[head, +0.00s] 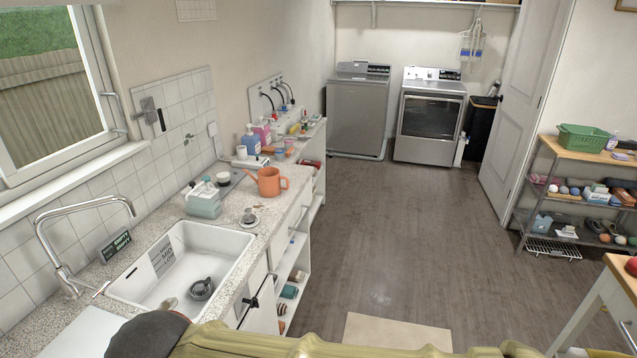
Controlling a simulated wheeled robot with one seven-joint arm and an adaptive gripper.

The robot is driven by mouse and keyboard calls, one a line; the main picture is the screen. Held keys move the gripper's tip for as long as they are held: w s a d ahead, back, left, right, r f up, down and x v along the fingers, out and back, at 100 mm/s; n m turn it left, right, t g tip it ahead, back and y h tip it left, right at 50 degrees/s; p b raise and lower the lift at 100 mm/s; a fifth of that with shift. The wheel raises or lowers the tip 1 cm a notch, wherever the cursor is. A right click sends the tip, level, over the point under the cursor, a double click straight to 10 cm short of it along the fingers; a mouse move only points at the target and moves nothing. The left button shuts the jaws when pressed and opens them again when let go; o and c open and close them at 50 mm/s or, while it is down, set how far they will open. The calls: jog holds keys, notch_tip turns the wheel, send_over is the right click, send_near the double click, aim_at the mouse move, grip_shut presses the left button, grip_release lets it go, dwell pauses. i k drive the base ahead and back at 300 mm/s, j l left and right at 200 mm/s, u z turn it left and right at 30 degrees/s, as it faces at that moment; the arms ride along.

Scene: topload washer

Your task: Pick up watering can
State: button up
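The orange watering can (269,181) stands upright on the counter at the left, past the sink. Its spout points left and its handle is on the right. My gripper is not in view, and I see nothing touching the can.
The white sink (226,252) with its tall faucet (62,262) lies nearer than the can. A teal container (203,201) stands left of the can, and a small round metal item (249,219) sits in front of it. Bottles and small items crowd the counter behind.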

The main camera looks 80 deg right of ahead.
aim_at(268, 181)
jog(key=z, duration=2.1)
jog(key=u, duration=3.25)
jog(key=z, duration=3.3)
jog(key=i+l+u, duration=0.2)
jog(key=i+l, duration=0.6)
jog(key=l, duration=0.15)
